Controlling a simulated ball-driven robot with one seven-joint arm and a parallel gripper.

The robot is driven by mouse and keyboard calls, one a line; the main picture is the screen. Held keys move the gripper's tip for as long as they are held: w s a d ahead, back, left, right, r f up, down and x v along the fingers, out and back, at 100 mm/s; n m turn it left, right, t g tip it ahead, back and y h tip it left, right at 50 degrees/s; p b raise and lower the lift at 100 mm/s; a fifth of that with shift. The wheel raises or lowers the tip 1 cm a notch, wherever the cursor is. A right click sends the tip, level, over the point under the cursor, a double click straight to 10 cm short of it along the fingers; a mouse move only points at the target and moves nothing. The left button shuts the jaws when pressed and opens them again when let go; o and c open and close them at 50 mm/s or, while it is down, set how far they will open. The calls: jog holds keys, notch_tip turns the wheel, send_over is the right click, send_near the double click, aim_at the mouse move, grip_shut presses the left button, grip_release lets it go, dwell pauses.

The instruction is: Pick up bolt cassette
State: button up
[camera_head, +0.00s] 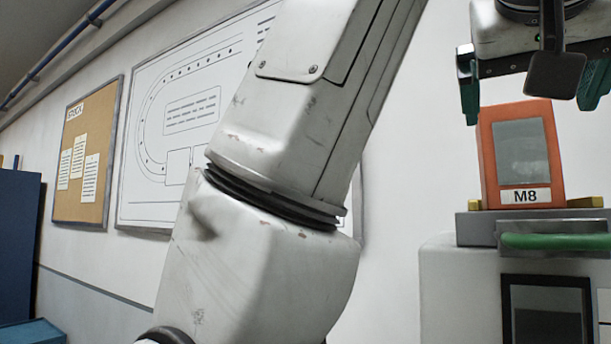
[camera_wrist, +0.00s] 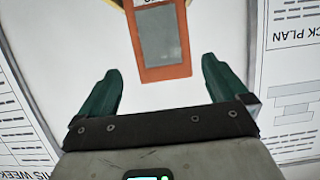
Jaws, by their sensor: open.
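The bolt cassette (camera_head: 571,172) is an orange upright box with a grey window and a white "M8" label. It stands on a grey plate (camera_head: 475,228) at the right of the head view. My gripper (camera_head: 530,108) is above it, open and empty, with green fingers pointing down. In the head view the fingertips hang to the left and right of the cassette's top; their depth relative to it is unclear. In the wrist view the cassette (camera_wrist: 142,45) appears upside down, between and beyond the open fingers of my gripper (camera_wrist: 160,75). Its label is mostly cut off at the top edge.
Yellow blocks (camera_head: 585,202) flank the cassette's base. A green handle (camera_head: 555,242) runs along the plate's front. A white cabinet with a dark-framed panel (camera_head: 547,310) is below. A corkboard (camera_head: 88,150) and a track plan (camera_head: 190,105) hang on the wall. A blue cabinet (camera_head: 18,250) stands far left.

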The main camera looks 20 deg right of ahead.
aim_at(521, 131)
jog(key=p+x, duration=0.1)
jog(key=x, duration=0.4)
jog(key=shift+w+d, duration=0.1)
jog(key=shift+d, duration=0.1)
jog(key=x, duration=0.1)
jog(key=p+x, duration=0.1)
jog(key=x, duration=0.1)
jog(key=p+x, duration=0.1)
jog(key=shift+w+d+r, duration=0.15)
jog(key=shift+w+r, duration=0.15)
jog(key=shift+w, duration=0.05)
jog(key=shift+w+d+f, duration=0.25)
jog(key=shift+d, duration=0.05)
jog(key=c, duration=0.9)
